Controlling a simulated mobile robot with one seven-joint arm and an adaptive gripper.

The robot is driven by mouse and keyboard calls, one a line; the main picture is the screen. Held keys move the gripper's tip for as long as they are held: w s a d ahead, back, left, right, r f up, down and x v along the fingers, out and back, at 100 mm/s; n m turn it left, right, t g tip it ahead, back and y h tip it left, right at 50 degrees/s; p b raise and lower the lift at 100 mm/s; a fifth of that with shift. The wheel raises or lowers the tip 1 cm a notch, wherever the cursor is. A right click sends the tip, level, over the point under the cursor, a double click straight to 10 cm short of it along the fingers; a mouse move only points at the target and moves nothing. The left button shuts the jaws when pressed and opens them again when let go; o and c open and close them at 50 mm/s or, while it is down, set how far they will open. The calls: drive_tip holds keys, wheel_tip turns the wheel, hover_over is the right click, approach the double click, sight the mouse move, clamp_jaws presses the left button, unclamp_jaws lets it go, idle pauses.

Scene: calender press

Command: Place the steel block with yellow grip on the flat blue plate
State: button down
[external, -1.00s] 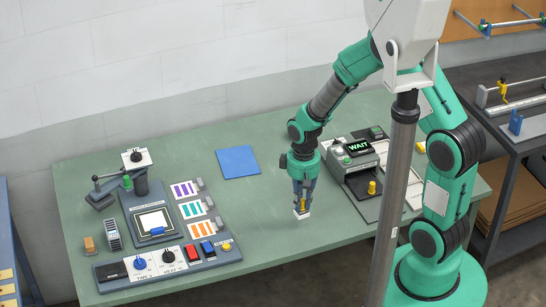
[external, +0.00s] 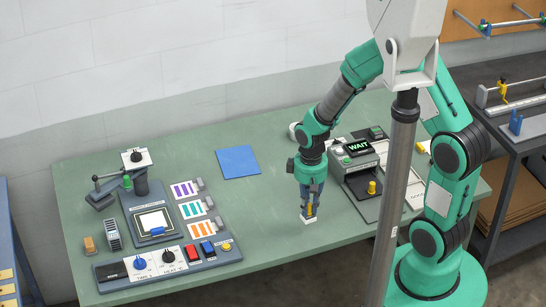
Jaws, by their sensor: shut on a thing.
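The flat blue plate (external: 238,162) lies bare on the green table, left of my arm and toward the back. My gripper (external: 310,208) points down near the front edge of the table, to the right of the plate and nearer the camera. It is shut on the steel block with yellow grip (external: 309,220). The yellow grip is between the fingers and the pale block shows below them. I cannot tell whether the block touches the table or hangs just above it.
A press-like panel (external: 156,225) with knobs, coloured buttons and striped cards fills the table's left side. A device with a WAIT display (external: 359,147) and a yellow knob (external: 372,188) stand right of my gripper. The table between gripper and plate is clear.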

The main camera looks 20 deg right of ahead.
drive_tip(key=shift+w, duration=0.15)
drive_tip(key=w+a, duration=0.2)
drive_tip(key=w, duration=0.8)
drive_tip(key=w+a+m, duration=0.1)
drive_tip(key=w+a, duration=0.1)
drive_tip(key=w, duration=0.7)
drive_tip(key=shift+w+a+r+b, duration=0.3)
drive_tip(key=shift+w+r, duration=0.05)
drive_tip(key=b, duration=0.1)
hover_over(243, 171)
drive_tip(key=shift+f, duration=0.7)
drive_tip(key=shift+f, duration=1.8)
drive_tip(key=shift+f, duration=0.1)
